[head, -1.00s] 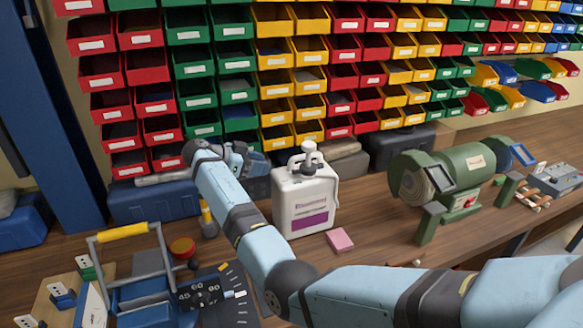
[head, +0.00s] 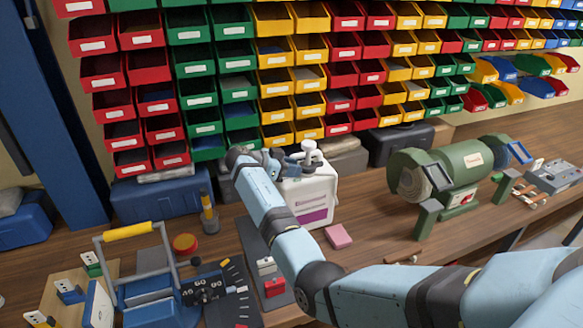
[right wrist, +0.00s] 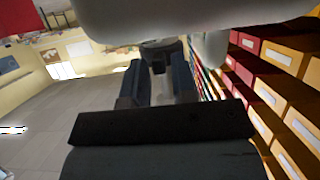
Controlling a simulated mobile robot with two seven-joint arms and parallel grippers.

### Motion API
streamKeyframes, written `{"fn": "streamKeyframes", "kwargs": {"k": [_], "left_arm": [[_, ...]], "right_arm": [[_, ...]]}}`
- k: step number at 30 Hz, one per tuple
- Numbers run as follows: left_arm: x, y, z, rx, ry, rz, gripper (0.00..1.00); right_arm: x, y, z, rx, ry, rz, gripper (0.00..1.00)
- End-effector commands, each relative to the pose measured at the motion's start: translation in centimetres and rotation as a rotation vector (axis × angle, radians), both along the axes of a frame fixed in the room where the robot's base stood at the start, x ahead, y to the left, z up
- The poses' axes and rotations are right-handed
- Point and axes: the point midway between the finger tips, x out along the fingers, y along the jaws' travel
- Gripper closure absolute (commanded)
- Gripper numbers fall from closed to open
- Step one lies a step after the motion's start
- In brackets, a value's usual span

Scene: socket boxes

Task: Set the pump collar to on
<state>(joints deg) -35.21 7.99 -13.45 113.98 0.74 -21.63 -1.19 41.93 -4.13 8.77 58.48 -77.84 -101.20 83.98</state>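The white pump jug (head: 312,200) with a purple label stands on the bench. Its pale grey pump head (head: 309,150) is on top; the collar below is partly hidden by my gripper, so its setting cannot be read. My right gripper (head: 282,163) is at the upper left of the jug, close to the pump head. Contact cannot be judged. In the right wrist view its dark fingers (right wrist: 160,82) stand apart, with a gap between them. A large white blurred shape (right wrist: 190,18) fills the top of that view. My left gripper is not in view.
Coloured bins (head: 290,75) line the wall behind. A green bench grinder (head: 450,180) stands right of the jug, and a pink block (head: 338,236) lies before it. A blue device with a yellow handle (head: 128,232) is at left. A dark case (head: 398,143) stands behind.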

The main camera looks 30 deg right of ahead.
Motion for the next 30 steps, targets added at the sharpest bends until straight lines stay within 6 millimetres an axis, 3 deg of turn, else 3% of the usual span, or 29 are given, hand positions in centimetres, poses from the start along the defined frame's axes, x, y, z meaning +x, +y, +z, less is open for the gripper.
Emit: {"fn": "streamKeyframes", "kwargs": {"k": [1, 3, 17, 30], "left_arm": [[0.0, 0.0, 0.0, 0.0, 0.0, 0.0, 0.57], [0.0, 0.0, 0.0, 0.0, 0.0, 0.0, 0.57], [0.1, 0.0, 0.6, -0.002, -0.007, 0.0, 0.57], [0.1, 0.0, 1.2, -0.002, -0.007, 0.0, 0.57]], "right_arm": [[0.0, 0.0, 0.0, 0.0, 0.0, 0.0, 0.87], [0.0, 0.0, 0.0, 0.0, 0.0, 0.0, 1.0], [-0.4, 0.2, 0.0, -0.001, -0.002, 0.075, 1.0], [-2.4, 0.1, 0.1, -0.001, -0.003, 0.432, 1.0]]}}
